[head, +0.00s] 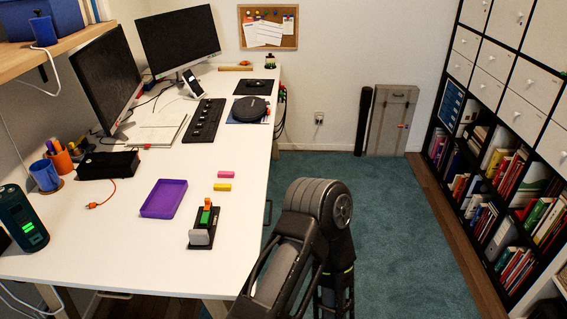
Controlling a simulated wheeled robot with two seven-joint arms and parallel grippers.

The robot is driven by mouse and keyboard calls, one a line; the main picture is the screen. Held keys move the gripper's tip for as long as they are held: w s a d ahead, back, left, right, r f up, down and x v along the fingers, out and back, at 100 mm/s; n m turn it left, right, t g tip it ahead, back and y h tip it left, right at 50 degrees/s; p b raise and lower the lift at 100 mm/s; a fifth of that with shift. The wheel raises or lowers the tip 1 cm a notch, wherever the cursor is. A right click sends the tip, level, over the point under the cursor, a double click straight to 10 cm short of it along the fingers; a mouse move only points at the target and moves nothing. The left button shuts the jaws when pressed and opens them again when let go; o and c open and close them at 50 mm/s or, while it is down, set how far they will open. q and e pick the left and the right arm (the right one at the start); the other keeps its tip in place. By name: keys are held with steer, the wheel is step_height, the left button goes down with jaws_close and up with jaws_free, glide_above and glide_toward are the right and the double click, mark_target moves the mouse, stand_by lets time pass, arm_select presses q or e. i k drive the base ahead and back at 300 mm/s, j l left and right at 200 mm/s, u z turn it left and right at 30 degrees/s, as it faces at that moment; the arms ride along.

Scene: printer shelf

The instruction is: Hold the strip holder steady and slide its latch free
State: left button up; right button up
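The strip holder (203,238) stands on the white desk near its right edge. It has a dark base, a green part and an orange part standing up, and a pale rounded block at its near end. The latch cannot be told apart from these parts at this size. A dark arm of mine, coming in from the bottom right, is bent beside the desk to the right of the holder. Neither of my grippers shows, and nothing visible touches the holder.
A purple tray (163,199) lies left of the holder. A pink block (226,175) and a yellow block (222,187) lie behind it. A dark device with green lights (24,219) stands at the left. The desk (120,250) is bare around the holder's left side.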

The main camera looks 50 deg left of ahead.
mark_target(207, 201)
steer(key=i+l, duration=0.25)
steer(key=i, duration=0.2)
steer(key=i+l, duration=0.25)
steer(key=i, duration=0.15)
steer(key=i+u, duration=0.15)
steer(key=u, duration=0.35)
steer(key=i+u, duration=0.2)
steer(key=u, duration=0.25)
steer(key=i+l+u, duration=0.15)
steer(key=u, duration=0.35)
steer(key=i+u, duration=0.15)
steer(key=u, duration=0.3)
steer(key=i+l+u, duration=0.15)
steer(key=u, duration=0.3)
steer(key=i+l+u, duration=0.1)
steer(key=u, duration=0.35)
steer(key=i+l+u, duration=0.1)
steer(key=l+u, duration=0.15)
steer(key=u, duration=0.2)
steer(key=i+l+u, duration=0.1)
steer(key=u, duration=0.35)
steer(key=l+u, duration=0.85)
steer(key=l, duration=0.1)
